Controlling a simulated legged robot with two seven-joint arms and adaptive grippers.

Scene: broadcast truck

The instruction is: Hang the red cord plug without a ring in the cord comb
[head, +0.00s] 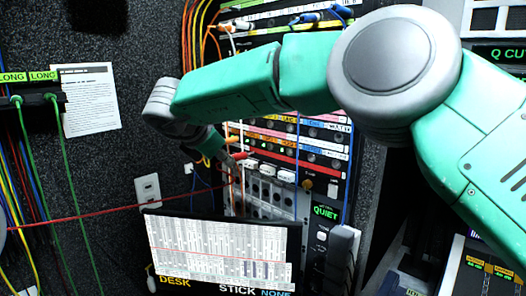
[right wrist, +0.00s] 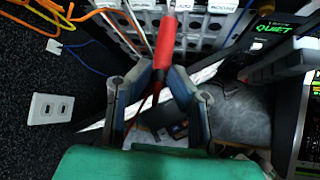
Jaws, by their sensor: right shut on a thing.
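My right gripper (head: 231,164) reaches down in front of the patch panel (head: 270,196). In the right wrist view its fingers (right wrist: 163,78) are closed around a red plug (right wrist: 166,40). The plug points away toward the panel's jacks; I cannot tell whether its tip is in a jack. No ring shows on its visible part. A red cord (head: 110,211) runs across the head view from the left edge toward the gripper. A black cord comb (head: 40,99) under two LONG labels is on the left wall, with green cords (head: 62,150) hanging from it. My left gripper is not in view.
A sheet on a stand (head: 220,250), marked DESK, STICK and NONE, stands below the gripper. A wall socket (head: 148,190) and a paper notice (head: 89,100) are on the dark wall. Orange and yellow cords (head: 196,40) hang near the panel's left side.

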